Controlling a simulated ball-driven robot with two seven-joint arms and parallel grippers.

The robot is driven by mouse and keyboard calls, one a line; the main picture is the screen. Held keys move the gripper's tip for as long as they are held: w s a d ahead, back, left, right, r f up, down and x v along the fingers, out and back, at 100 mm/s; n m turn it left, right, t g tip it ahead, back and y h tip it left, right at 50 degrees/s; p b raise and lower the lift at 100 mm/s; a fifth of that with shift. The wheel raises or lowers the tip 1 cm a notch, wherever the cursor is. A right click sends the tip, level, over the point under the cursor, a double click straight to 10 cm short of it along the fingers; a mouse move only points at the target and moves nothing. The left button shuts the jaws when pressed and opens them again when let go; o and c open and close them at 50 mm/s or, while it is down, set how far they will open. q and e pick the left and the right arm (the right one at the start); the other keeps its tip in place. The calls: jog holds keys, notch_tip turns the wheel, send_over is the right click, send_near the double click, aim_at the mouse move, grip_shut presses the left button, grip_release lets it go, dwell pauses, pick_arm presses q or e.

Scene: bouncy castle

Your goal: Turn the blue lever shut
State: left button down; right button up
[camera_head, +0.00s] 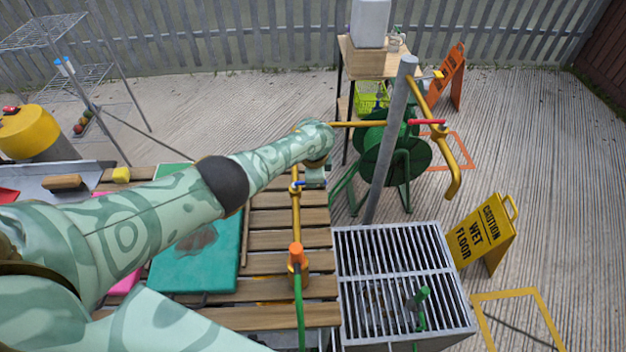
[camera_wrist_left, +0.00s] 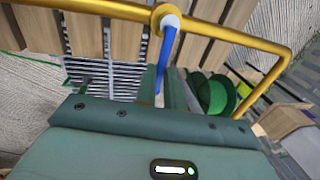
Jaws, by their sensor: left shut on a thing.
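The blue lever (camera_head: 298,185) sits on a yellow pipe (camera_head: 296,215) above the slatted wooden table. In the left wrist view the blue lever (camera_wrist_left: 166,52) runs from a round valve body (camera_wrist_left: 166,17) on the pipe down toward my gripper, roughly crosswise to the pipe. My left gripper (camera_head: 314,178) is at the pipe's right side, shut on the free end of the lever. It also shows in the left wrist view (camera_wrist_left: 160,92), where its housing hides part of the grip. My right gripper is not in view.
An orange fitting with a green hose (camera_head: 298,285) stands nearer on the pipe. A red lever (camera_head: 427,122) sits on the pipe at right, near a grey post (camera_head: 390,140) and green hose reel (camera_head: 375,155). A metal grate (camera_head: 395,250) and wet-floor sign (camera_head: 484,230) are right.

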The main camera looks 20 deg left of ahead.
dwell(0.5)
pick_arm(q)
jog(key=c, duration=1.5)
grip_release()
jog(key=s+r+p, duration=0.1)
jog(key=r+p, duration=0.3)
jog(key=r, duration=0.1)
jog(key=d+r+p, duration=0.1)
jog(key=r+p, duration=0.2)
jog(key=r, duration=0.2)
jog(key=s+r+p, duration=0.1)
jog(key=r+p, duration=0.3)
jog(key=r, duration=0.2)
jog(key=shift+s+d+p, duration=0.15)
jog(key=shift+s+p, duration=0.2)
jog(key=shift+f, duration=0.1)
